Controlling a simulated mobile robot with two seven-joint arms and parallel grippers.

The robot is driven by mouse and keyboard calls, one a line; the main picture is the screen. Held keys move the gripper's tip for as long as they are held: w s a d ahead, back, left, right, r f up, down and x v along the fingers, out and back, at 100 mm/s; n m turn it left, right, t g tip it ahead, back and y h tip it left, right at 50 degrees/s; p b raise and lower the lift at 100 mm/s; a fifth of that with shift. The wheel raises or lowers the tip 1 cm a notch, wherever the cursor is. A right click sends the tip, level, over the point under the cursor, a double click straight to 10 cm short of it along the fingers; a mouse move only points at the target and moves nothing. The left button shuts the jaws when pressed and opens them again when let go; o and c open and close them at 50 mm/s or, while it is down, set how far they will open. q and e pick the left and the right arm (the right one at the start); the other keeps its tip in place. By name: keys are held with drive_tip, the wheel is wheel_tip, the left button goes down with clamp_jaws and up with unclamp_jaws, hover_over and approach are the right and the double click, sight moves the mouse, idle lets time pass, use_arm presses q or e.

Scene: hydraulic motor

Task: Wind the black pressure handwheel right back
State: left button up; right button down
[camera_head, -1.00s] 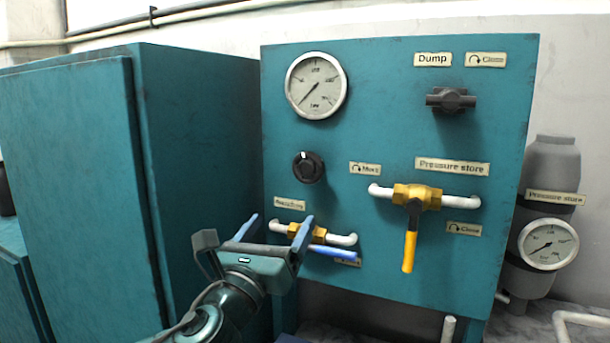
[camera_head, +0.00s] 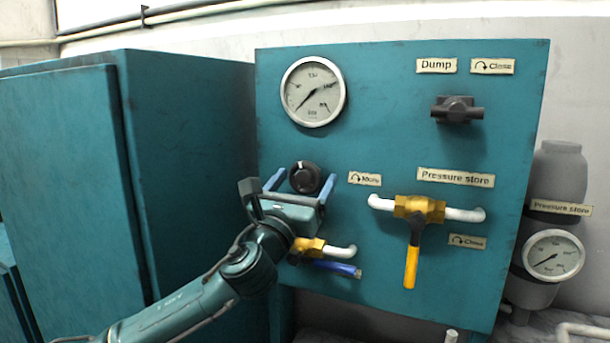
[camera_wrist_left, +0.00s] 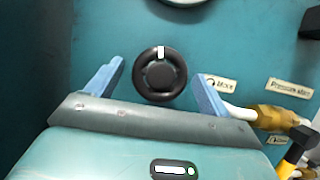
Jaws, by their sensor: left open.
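The black pressure handwheel (camera_head: 306,177) is on the teal panel below the large gauge, beside the "More" label (camera_head: 365,179). In the left wrist view the handwheel (camera_wrist_left: 159,75) is a round black knob with a white mark at its top. My left gripper (camera_head: 302,182) is open, with its two blue fingers on either side of the handwheel in the head view. In the left wrist view the left gripper (camera_wrist_left: 160,82) has a visible gap between each finger and the wheel. Whether the fingertips reach the wheel's depth I cannot tell. My right gripper is not in view.
The large gauge (camera_head: 313,92) is above the handwheel. A yellow valve with a blue lever (camera_head: 332,268) is just below my gripper. The pressure store valve (camera_head: 420,208), with its yellow handle hanging down, is to the right. The dump valve (camera_head: 457,109) is at upper right. A teal cabinet (camera_head: 65,180) stands left.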

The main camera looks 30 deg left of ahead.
use_arm(q)
drive_tip(key=shift+w+r, duration=0.2)
drive_tip(key=shift+w, duration=0.3)
drive_tip(key=c, duration=1)
